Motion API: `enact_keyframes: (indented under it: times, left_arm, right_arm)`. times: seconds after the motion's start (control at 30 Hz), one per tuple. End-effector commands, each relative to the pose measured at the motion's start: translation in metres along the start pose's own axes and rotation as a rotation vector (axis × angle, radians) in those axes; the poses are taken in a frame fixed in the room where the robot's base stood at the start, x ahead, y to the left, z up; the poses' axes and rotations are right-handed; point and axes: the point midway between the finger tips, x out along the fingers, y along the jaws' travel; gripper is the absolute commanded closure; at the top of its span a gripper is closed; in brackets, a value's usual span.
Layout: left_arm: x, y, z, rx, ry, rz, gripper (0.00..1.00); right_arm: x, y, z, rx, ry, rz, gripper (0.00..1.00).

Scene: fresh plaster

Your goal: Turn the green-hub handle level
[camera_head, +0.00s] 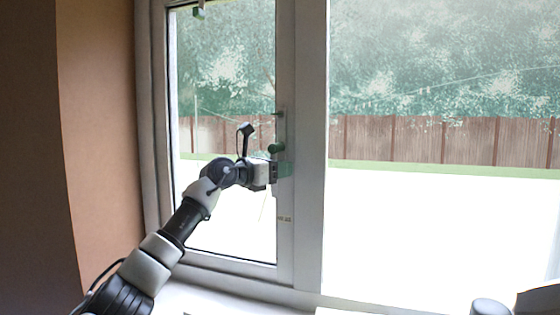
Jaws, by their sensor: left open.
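The green hub (277,147) of the handle sits on the white upright frame between the two window panes. A small green piece (278,113) shows above it on the same frame. The lever itself is too small and partly covered to tell its angle. My left gripper (279,171) is open, just below the hub and close against the frame. Whether it touches the handle cannot be told. My right gripper does not show.
The window frame (311,200) stands around the left pane and a wide right pane. A tan wall (100,150) is to the left. A pale sill (215,300) runs below. A grey rounded part and a dark part show at the bottom right.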

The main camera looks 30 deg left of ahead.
Motion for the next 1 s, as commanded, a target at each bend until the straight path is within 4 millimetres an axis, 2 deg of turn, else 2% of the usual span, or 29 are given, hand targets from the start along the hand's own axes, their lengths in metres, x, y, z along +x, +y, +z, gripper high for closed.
enact_keyframes:
  times: [0.33, 0.63, 1.0]
  left_arm:
    - [0.0051, -0.0004, -0.0007, 0.000, 0.000, 0.000, 0.56]
    - [0.0048, -0.0003, -0.0006, 0.000, 0.000, 0.000, 1.00]
    - [0.0037, -0.0043, -0.0007, 0.015, 0.009, 0.000, 1.00]
  right_arm:
    - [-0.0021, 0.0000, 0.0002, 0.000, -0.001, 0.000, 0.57]
    - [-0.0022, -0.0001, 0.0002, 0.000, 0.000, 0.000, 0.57]
    - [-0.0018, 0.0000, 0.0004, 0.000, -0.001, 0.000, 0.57]
